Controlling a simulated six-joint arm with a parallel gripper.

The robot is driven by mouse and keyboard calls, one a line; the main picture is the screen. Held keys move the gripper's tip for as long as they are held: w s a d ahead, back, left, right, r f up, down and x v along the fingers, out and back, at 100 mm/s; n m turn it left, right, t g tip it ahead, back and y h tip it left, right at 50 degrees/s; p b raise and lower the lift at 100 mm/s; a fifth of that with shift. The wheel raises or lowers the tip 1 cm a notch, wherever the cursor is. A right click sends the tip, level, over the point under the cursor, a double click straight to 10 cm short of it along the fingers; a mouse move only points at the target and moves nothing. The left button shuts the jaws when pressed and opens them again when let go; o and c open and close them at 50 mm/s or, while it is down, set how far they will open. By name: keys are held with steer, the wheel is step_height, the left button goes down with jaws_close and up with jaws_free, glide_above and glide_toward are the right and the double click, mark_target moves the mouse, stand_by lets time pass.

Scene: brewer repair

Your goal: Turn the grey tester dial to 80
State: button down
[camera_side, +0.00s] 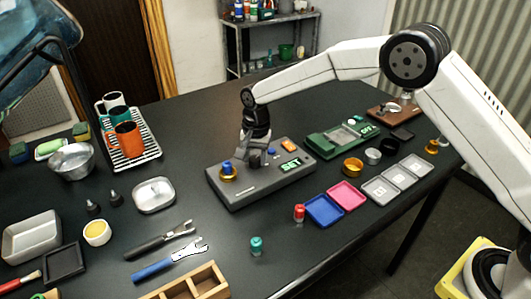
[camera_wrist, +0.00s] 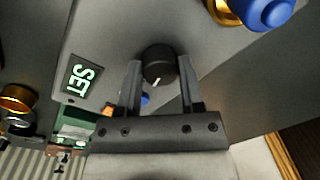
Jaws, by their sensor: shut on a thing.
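The grey tester (camera_side: 245,187) lies flat in the middle of the table. Its dial (camera_wrist: 160,60) is a dark round knob with a short white mark pointing towards the bottom of the wrist view. My gripper (camera_wrist: 160,66) is shut on the dial, one finger on each side of it. In the side view my gripper (camera_side: 254,152) points down over the tester and partly hides the dial. The tester's display (camera_wrist: 82,80) reads SET in pale green; it also shows in the side view (camera_side: 290,164). No number is readable.
A blue-topped part in a gold ring (camera_side: 228,173) sits on the tester's left end. A green device (camera_side: 335,139) stands behind it to the right.

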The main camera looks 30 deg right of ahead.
mark_target(257, 158)
steer(key=shift+w, duration=0.1)
stand_by(0.4)
steer(key=shift+c, duration=1.1)
jaws_free()
steer(key=shift+r, duration=0.15)
steer(key=shift+s+d+r, duration=0.1)
steer(key=shift+r, duration=1.8)
steer(key=shift+s+d+r, duration=0.1)
steer(key=shift+r, duration=1.8)
steer(key=s+d+f+n+t, duration=0.1)
steer(key=s+d+n, duration=0.3)
steer(key=s, duration=0.9)
steer(key=s+d+f+n+t, duration=0.1)
steer(key=s+d+n, duration=0.3)
steer(key=s+d, duration=0.5)
steer(key=s+f, duration=0.1)
steer(key=s, duration=0.4)
steer(key=shift+d+f+n, duration=0.25)
steer(key=shift+f+n, duration=0.05)
steer(key=shift+n, duration=0.1)
